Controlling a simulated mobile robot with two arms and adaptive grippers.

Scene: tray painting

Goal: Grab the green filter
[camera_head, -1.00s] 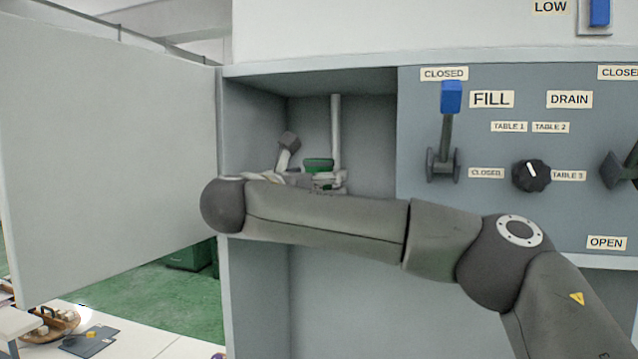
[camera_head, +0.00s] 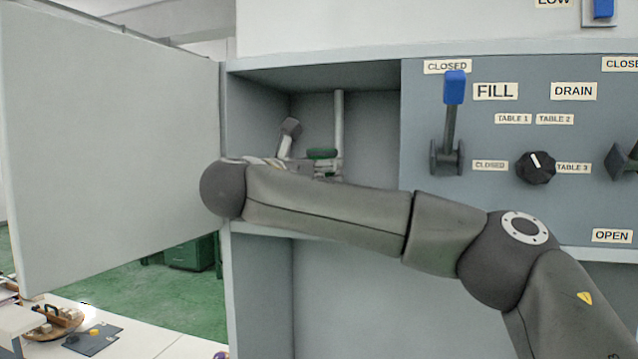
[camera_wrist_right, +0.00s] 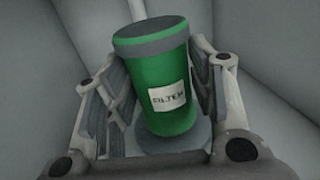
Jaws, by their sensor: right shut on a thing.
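The green filter (camera_wrist_right: 160,90) is a green cylinder with a grey-banded green lid and a white "FILTER" label. In the right wrist view it stands between the two fingers of my right gripper (camera_wrist_right: 162,100), which is shut on it, one finger on each side. In the head view only the filter's dark green top (camera_head: 322,154) shows inside the open cabinet compartment, in front of a vertical pipe. My right arm hides its lower part and most of the right gripper (camera_head: 318,170). A round grey base shows under the filter in the wrist view. My left gripper is not in view.
The cabinet door (camera_head: 110,150) stands open on the left. A grey-handled lever (camera_head: 288,137) and a pale pipe (camera_head: 339,120) are inside the compartment near the filter. A control panel with a blue-tipped FILL lever (camera_head: 453,115) and a black knob (camera_head: 536,167) is to the right.

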